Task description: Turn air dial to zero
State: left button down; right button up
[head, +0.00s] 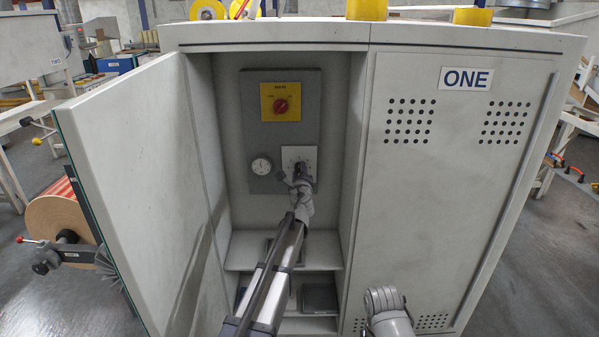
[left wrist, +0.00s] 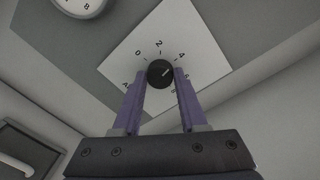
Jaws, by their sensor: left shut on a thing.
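The air dial is a black round knob (left wrist: 160,73) on a white plate (head: 299,154) marked 0, 2, 4 and further figures partly hidden. In the left wrist view the plate (left wrist: 205,55) appears tilted, with 0 to the upper left of the knob. A light mark on the knob seems to point up and right, toward the 4 side. My left gripper (head: 300,180) reaches into the open cabinet. Its two purple fingers (left wrist: 160,85) are shut on the knob from both sides. My right arm shows at the bottom right of the head view, but its gripper does not.
A round gauge (head: 261,166) sits left of the dial, and a red switch on a yellow plate (head: 281,101) above it. The cabinet door (head: 135,180) stands open at left. The closed right door (head: 460,190) is labelled ONE. Shelves (head: 320,297) lie below.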

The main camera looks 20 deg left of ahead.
pick_arm(q)
jog(key=n, duration=0.8)
jog(key=shift+s+a+f+n+h, duration=0.1)
jog(key=shift+n+h, duration=0.3)
jog(key=n, duration=0.4)
jog(key=shift+f, duration=0.1)
jog(key=shift+n+t+h+b, duration=0.3)
jog(key=shift+n+b, duration=0.15)
jog(key=shift+n, duration=1.75)
jog(key=shift+c, duration=2.2)
grip_release()
